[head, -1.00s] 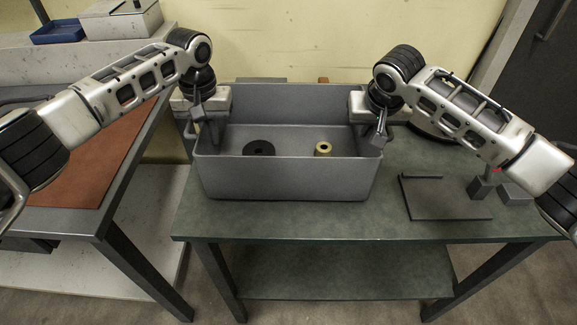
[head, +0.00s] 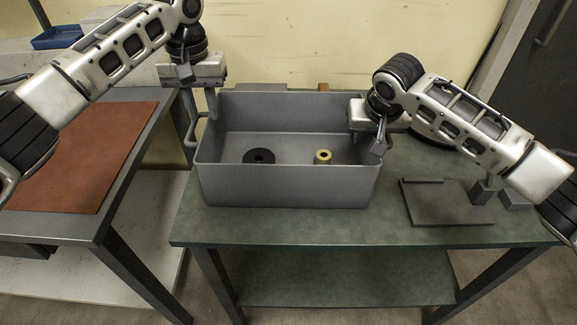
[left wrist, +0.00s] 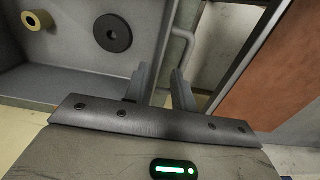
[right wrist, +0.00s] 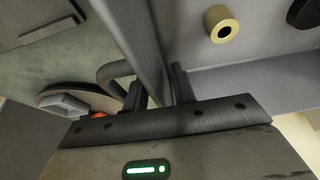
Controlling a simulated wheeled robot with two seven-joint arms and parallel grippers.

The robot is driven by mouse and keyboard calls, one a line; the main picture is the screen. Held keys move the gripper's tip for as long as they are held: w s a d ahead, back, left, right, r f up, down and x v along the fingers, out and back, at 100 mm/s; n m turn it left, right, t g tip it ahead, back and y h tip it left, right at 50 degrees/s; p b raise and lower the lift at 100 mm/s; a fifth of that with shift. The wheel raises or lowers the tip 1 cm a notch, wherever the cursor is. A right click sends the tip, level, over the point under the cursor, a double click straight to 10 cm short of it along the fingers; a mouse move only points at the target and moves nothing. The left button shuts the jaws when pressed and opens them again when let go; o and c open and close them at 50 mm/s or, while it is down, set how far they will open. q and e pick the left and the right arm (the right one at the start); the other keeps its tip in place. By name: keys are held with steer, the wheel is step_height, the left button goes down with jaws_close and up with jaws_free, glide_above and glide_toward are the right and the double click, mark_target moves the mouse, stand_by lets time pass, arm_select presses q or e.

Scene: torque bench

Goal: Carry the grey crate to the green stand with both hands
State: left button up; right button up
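The grey crate (head: 290,186) stands upright on the green stand (head: 300,231). It holds a black ring (head: 259,156) and a tan ring (head: 323,156), which also show in the left wrist view (left wrist: 113,33). My right gripper (head: 380,140) is low at the crate's right end. In the right wrist view its fingers (right wrist: 158,88) are apart, one on each side of the end wall, beside the handle (right wrist: 112,75).
A dark flat tray (head: 445,203) and small grey blocks (head: 482,192) lie right of the crate. A bench with a brown mat (head: 85,150) stands at the left, apart from the stand. A blue tray (head: 58,38) sits at the back left.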

arm_select(q)
step_height(320, 180, up, 3)
steer(key=shift+r, duration=0.1)
arm_select(e)
steer(key=shift+r, duration=0.25)
steer(key=v, duration=1.1)
steer(key=shift+s+r, duration=0.2)
steer(key=shift+s, duration=0.05)
arm_select(q)
steer(key=shift+s, duration=0.1)
arm_select(e)
steer(key=shift+s+f, duration=0.1)
